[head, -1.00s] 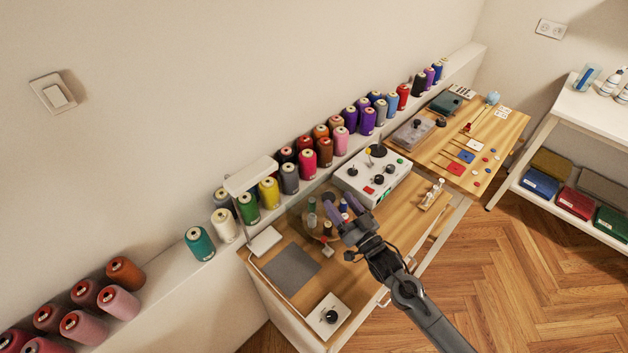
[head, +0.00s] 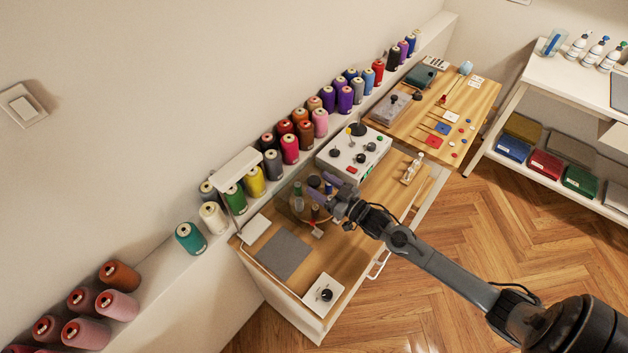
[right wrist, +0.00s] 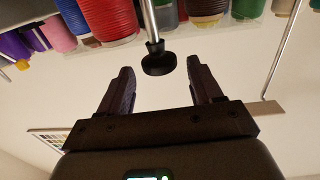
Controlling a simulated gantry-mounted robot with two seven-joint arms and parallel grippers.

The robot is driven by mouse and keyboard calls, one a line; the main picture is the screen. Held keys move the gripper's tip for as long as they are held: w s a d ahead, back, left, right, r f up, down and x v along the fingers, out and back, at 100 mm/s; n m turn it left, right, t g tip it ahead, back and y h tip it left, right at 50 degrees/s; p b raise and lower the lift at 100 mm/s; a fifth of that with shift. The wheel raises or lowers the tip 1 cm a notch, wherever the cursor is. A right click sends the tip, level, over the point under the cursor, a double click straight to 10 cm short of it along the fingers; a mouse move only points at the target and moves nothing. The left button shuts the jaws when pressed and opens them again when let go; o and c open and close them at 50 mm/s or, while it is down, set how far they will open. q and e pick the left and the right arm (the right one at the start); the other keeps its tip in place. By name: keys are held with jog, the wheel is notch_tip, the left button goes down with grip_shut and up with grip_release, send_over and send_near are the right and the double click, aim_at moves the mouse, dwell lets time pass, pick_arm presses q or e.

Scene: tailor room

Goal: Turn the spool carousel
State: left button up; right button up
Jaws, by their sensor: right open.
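The spool carousel (head: 298,208) is a round stand with several small spools on the sewing table, near the wall shelf. My right gripper (head: 318,185) is open over the carousel's right side and hides part of it. In the right wrist view, a metal rod with a black round knob (right wrist: 158,65) shows between the two spread fingers of my right gripper (right wrist: 160,85); I cannot tell whether they touch it. Large coloured spools (right wrist: 105,18) show along the top of that view. My left gripper is not in view.
A white control box (head: 352,152) stands behind and right of the carousel. A grey mat (head: 272,254) and a white box with a black knob (head: 325,294) are at the table's front left. Thread cones line the wall shelf. A small spool rack (head: 412,168) stands to the right.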

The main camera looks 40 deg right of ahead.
aim_at(314, 180)
jog(key=shift+w+a, duration=0.15)
jog(key=shift+w, duration=0.7)
jog(key=shift+w+a, duration=0.15)
jog(key=shift+w, duration=0.65)
jog(key=shift+r, duration=0.15)
grip_shut()
